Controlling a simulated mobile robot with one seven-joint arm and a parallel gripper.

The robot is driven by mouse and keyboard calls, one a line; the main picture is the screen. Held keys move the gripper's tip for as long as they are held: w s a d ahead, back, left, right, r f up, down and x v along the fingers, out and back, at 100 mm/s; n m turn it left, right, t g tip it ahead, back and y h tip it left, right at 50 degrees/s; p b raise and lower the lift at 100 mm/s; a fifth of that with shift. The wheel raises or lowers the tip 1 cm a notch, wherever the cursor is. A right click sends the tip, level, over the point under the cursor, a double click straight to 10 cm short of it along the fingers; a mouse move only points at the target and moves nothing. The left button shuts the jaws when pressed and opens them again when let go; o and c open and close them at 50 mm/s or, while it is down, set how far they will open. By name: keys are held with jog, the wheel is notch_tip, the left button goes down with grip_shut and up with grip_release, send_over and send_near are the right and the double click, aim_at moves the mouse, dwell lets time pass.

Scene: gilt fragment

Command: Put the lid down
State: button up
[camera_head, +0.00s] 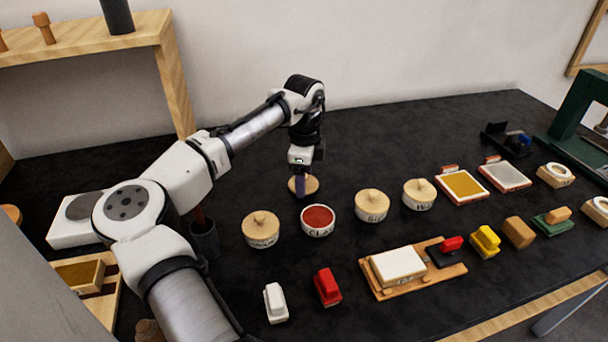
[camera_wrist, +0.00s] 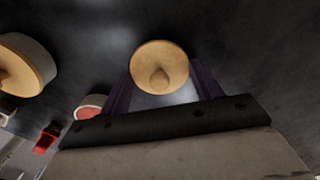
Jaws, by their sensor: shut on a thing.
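The lid (camera_head: 311,184) is a round, pale wooden disc with a knob. My gripper (camera_head: 300,185) points down and is shut on it. In the wrist view the lid (camera_wrist: 160,58) shows between the two purple fingers, knob toward the camera. The open jar (camera_head: 318,220), white with red contents and a label, stands just in front of the lid in the head view. The jar (camera_wrist: 90,106) is partly hidden by my gripper in the wrist view. I cannot tell whether the lid touches the dark table (camera_head: 370,150) or hangs slightly above it.
Lidded jars stand left (camera_head: 261,231) and right (camera_head: 371,206) of the open jar, with another lidded jar (camera_head: 419,195) further right. Red (camera_head: 327,287) and white (camera_head: 275,303) blocks lie in front. Pads and stamps fill the right side. The table behind the lid is clear.

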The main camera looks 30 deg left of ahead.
jog(key=shift+f, duration=0.1)
jog(key=o, duration=1)
jog(key=shift+c, duration=0.2)
notch_tip(320, 180, up, 12)
jog(key=shift+b, duration=0.4)
